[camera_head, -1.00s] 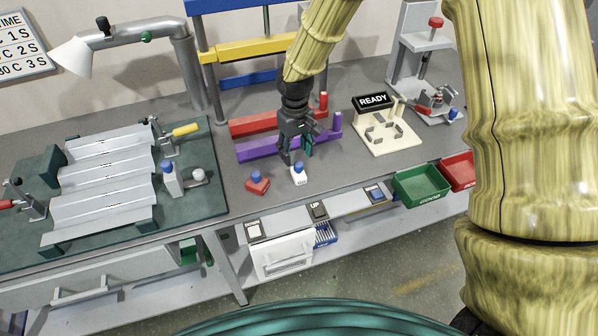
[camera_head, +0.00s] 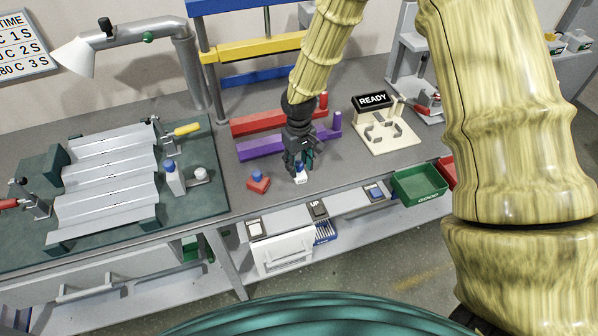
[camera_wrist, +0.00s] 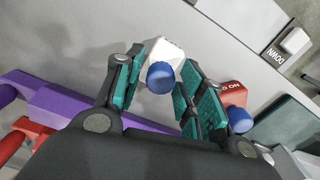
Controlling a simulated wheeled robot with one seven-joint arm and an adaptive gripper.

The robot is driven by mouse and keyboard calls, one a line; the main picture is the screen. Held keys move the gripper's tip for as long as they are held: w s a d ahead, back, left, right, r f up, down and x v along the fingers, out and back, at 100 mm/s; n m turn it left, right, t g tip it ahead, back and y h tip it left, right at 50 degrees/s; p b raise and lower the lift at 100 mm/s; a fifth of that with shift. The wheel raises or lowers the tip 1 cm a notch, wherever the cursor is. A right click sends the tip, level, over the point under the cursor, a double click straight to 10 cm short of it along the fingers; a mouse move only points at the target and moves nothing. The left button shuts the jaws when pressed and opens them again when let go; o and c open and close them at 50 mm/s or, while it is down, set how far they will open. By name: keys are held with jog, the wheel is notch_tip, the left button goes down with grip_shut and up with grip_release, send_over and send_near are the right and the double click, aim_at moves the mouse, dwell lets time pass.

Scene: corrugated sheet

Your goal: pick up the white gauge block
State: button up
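The white gauge block (camera_head: 301,179) with a blue knob stands on the grey bench near its front edge. In the wrist view the block (camera_wrist: 168,48) lies between the teal finger pads, with its blue knob towards the camera. My gripper (camera_head: 303,164) is low over the block and partly hides it in the head view. In the wrist view my gripper (camera_wrist: 166,68) is open, with one finger on each side of the block.
A red block (camera_head: 258,182) with a blue knob stands just left, near the right finger in the wrist view. Purple (camera_head: 260,146) and red bars (camera_head: 255,124) lie behind. A READY stand (camera_head: 385,135) and green bin (camera_head: 421,184) are to the right.

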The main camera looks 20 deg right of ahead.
grip_shut()
jog(key=shift+r, duration=0.1)
